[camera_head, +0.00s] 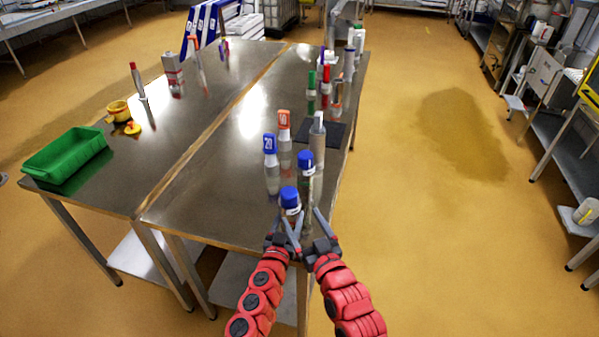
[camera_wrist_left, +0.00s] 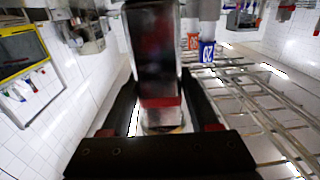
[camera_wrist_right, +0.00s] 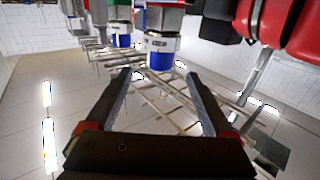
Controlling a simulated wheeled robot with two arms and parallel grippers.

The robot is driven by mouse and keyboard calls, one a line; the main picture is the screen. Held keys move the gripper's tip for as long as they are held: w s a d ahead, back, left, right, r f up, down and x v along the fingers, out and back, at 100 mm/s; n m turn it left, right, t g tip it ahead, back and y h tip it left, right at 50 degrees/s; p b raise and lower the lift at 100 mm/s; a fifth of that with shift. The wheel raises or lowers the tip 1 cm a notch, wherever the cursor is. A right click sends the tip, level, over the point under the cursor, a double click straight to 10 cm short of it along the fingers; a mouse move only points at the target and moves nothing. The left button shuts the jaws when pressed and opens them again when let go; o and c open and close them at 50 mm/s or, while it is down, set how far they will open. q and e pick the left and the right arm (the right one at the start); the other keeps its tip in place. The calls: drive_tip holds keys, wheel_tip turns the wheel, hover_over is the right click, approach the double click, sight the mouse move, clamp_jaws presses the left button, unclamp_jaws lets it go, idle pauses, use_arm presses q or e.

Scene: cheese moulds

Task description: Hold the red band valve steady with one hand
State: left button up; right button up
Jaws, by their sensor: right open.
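A dark, shiny upright piece with a red band (camera_wrist_left: 160,102), which looks like the red band valve, is in the left wrist view. It stands between the two fingers of my left gripper (camera_wrist_left: 160,92); whether they touch it is unclear. In the head view my left gripper (camera_head: 287,226) is at the near table end, just before a blue-capped piece (camera_head: 289,197). I cannot make out the red band there. My right gripper (camera_head: 322,228) is beside it, open and empty; in the right wrist view its fingers (camera_wrist_right: 158,80) stand apart below a blue-and-white cap (camera_wrist_right: 161,50).
Another blue-capped piece (camera_head: 306,160), a blue-topped bottle (camera_head: 270,144) and an orange-topped bottle (camera_head: 284,119) stand just behind. Red- and green-topped pieces stand farther back. A green tray (camera_head: 40,168) and a yellow pot (camera_head: 119,110) are on the left table.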

use_arm(q)
drive_tip(key=o, duration=0.4)
drive_tip(key=shift+c, duration=0.2)
